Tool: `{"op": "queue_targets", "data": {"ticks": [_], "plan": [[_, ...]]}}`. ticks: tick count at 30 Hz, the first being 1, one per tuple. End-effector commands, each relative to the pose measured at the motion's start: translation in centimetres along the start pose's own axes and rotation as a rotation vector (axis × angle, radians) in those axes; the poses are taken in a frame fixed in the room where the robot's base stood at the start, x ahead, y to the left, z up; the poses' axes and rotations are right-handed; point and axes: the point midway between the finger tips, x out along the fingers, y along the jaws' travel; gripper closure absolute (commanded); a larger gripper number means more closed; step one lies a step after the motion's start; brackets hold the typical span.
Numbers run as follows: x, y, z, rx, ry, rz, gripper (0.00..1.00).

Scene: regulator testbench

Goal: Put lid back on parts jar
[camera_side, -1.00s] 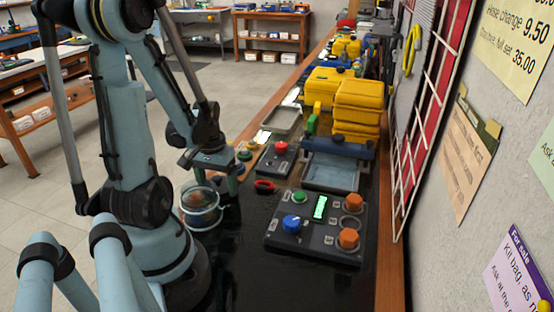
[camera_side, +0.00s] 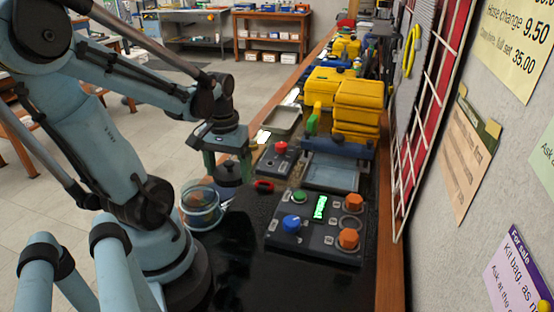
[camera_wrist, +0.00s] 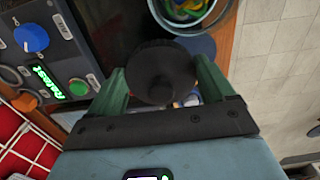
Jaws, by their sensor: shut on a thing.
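My gripper (camera_side: 226,166) has green fingers and is shut on the dark round lid (camera_side: 229,173), which has a raised knob. In the wrist view the lid (camera_wrist: 161,72) sits between the two green fingers of my gripper (camera_wrist: 163,85). In the side view the lid is behind and to the right of the clear parts jar (camera_side: 200,207). The jar is open at the top; the wrist view shows colourful contents inside the jar (camera_wrist: 187,12). The lid is apart from the jar in the wrist view. Its underside is hidden.
A control panel (camera_side: 318,233) with a blue knob, orange knobs and a lit display stands right of the jar. A smaller box with a red button (camera_side: 280,146), a red ring (camera_side: 264,186), a grey tray (camera_side: 332,172) and yellow cases (camera_side: 357,105) lie behind. Dark bench in front is clear.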

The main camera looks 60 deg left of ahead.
Motion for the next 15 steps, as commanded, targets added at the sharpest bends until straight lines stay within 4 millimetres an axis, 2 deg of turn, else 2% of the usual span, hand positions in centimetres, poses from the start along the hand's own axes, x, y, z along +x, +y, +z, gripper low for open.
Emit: {"op": "queue_targets", "data": {"ticks": [9, 15], "plan": [[-2.5, 3.9, 1.9, 0.006, 0.000, 0.000, 0.46], [-3.5, 5.1, 2.4, -0.001, 0.000, 0.000, 0.46]]}}
